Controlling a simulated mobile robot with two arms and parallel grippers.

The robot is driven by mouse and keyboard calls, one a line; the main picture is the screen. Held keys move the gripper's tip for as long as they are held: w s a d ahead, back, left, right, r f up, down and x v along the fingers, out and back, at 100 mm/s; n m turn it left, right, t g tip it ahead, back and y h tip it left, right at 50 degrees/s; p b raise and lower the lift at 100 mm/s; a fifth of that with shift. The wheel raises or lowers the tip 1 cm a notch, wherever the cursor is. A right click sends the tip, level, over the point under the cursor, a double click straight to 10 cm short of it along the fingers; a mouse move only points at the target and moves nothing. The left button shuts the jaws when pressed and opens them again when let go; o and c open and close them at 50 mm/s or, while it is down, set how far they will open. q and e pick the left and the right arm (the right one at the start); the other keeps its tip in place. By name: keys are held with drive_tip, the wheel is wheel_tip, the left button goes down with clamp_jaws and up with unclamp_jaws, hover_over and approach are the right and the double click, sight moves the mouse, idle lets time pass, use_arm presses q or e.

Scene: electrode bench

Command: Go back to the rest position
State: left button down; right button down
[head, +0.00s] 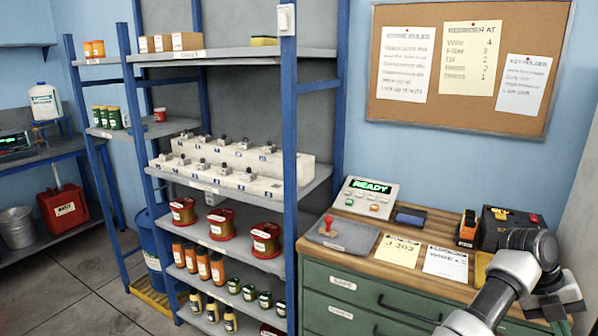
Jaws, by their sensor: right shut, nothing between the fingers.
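My right arm comes in at the lower right, in front of the green drawer cabinet with the wooden top (440,228). Its silver and black links bend near the black box at the cabinet's right end. My right gripper (558,312) points down at the lower right edge of the view, shut and empty, and its tips are partly cut off by the frame. It appears apart from the things on the cabinet top. My left gripper is not in view.
The cabinet top holds a console reading READY (369,198), a grey pad with a red stamp (328,227), paper notes (397,250) and a black box (508,228). A blue shelf rack (290,130) with several jars stands left. Floor (60,285) shows at lower left.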

drive_tip(key=w+a+f+n+t+h, duration=0.3)
drive_tip(key=w+f+n+t+h, duration=0.85)
drive_tip(key=n, duration=0.75)
drive_tip(key=s+a+f+n+t+y, duration=0.3)
drive_tip(key=a+f+n+t+y, duration=0.25)
drive_tip(key=f, duration=0.55)
drive_tip(key=s+a+f+n+t+y, duration=0.2)
drive_tip(key=a+f+n+y, duration=0.4)
drive_tip(key=f+n, duration=0.4)
drive_tip(key=s+a+f+n+g+y, duration=0.2)
drive_tip(key=s+a+f+g+y, duration=0.15)
drive_tip(key=s+f, duration=0.55)
drive_tip(key=s+a+f+n+g+y, duration=0.2)
drive_tip(key=s+a+f+n, duration=0.15)
drive_tip(key=s+f, duration=0.55)
drive_tip(key=s+f+n+g, duration=0.1)
drive_tip(key=s+f+g, duration=0.2)
drive_tip(key=s, duration=0.6)
drive_tip(key=s+a+f+n+g, duration=0.1)
drive_tip(key=s+f+g, duration=0.2)
drive_tip(key=s, duration=0.7)
drive_tip(key=s+a+f+n+g, duration=0.1)
drive_tip(key=s+f+n+g, duration=0.1)
drive_tip(key=s, duration=0.8)
wheel_tip(320, 180, down, 3)
drive_tip(key=shift+r+g, duration=0.2)
drive_tip(key=shift+g, duration=0.25)
